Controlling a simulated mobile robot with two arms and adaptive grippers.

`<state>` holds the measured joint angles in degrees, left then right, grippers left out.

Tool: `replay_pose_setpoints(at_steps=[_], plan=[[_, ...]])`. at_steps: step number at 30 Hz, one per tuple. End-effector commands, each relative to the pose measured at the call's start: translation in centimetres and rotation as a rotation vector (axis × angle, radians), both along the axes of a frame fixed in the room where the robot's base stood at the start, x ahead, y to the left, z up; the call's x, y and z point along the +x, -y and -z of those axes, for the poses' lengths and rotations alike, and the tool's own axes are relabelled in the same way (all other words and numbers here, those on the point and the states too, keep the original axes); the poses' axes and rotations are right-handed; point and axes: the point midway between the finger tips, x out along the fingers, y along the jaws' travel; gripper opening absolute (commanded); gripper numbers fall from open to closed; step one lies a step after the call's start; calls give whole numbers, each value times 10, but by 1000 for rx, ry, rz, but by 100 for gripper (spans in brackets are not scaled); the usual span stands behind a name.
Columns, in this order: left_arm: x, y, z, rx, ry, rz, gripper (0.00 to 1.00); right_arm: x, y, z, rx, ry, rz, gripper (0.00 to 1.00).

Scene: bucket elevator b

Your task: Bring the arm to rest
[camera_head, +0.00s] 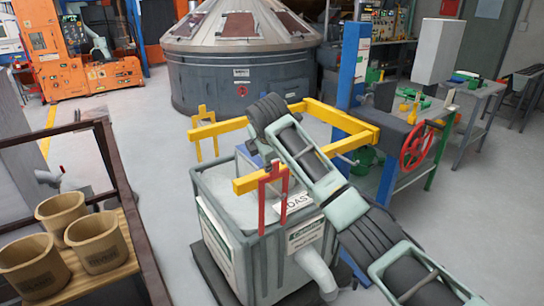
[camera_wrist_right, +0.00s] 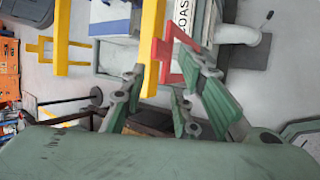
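My right arm (camera_head: 315,165) reaches in from the lower right over a grey bin (camera_head: 265,255) with a yellow frame (camera_head: 260,180) above it. Its gripper is not clearly visible in the head view. In the right wrist view my right gripper (camera_wrist_right: 163,82) is open, with a gap between its green-padded fingers. A red bracket (camera_wrist_right: 163,52) and a yellow bar (camera_wrist_right: 152,30) show beyond and between the fingertips. I cannot tell whether they touch. Nothing is clearly held. My left gripper is not in view.
Several tan buckets (camera_head: 98,243) stand on a wooden shelf (camera_head: 115,278) in a dark frame at the left. A blue post (camera_head: 350,65) and a red handwheel (camera_head: 417,146) stand right of the bin. Open floor (camera_head: 130,130) lies at the left.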

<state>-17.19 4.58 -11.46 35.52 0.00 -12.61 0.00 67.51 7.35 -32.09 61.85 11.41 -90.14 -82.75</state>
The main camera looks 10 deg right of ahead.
Motion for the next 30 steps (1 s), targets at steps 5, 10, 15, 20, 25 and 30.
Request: replay_pose_setpoints(at_steps=[5, 10, 15, 20, 25, 30], plan=[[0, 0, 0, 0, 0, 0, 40, -2, -1, -2, 0, 0, 0, 28], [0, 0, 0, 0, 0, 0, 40, -2, -1, -2, 0, 0, 0, 28], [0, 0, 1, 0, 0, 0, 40, -3, 1, 30, 33, -16, 28, 28], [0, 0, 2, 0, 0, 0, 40, -12, 3, 129, 149, -52, 136, 28], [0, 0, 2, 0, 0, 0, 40, -46, 8, 256, 292, -91, 302, 28], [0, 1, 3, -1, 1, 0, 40, -104, 14, 373, 413, -132, 474, 28]])
